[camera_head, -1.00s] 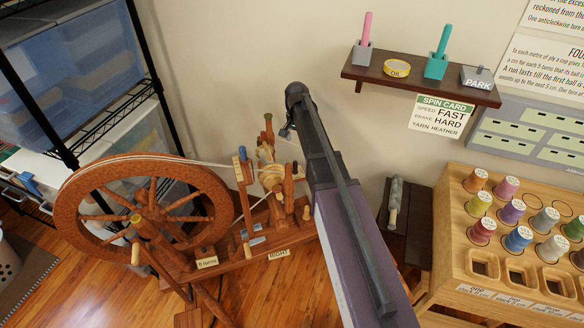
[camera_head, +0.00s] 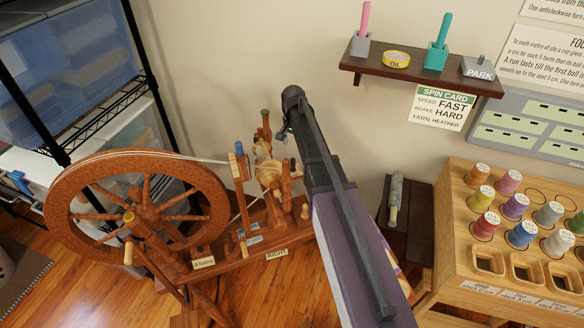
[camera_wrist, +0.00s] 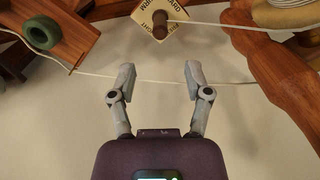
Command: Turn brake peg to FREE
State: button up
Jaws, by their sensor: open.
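The spinning wheel (camera_head: 62,210) stands at left centre of the head view, with its flyer and upright posts near my arm. In the wrist view a dark brown round peg (camera_wrist: 160,29) stands in front of a cream label plate (camera_wrist: 176,14) at the top centre. Its lettering is turned and partly cut off, so I cannot read the peg's setting. I take this for the brake peg. My gripper (camera_wrist: 160,70) is open and empty, its two fingers spread below the peg and apart from it. In the head view the gripper is mostly hidden by my arm.
A white yarn strand (camera_wrist: 85,75) crosses the wrist view by my fingertips. A wooden arm (camera_wrist: 270,75) lies close on the right and a green ring (camera_wrist: 42,33) on the left. A wall shelf (camera_head: 420,75) and a bobbin rack (camera_head: 455,215) stand right of my arm.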

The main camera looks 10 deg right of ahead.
aim_at(293, 159)
jog(key=shift+f+b, duration=5)
jog(key=shift+f, duration=0.3)
grip_shut()
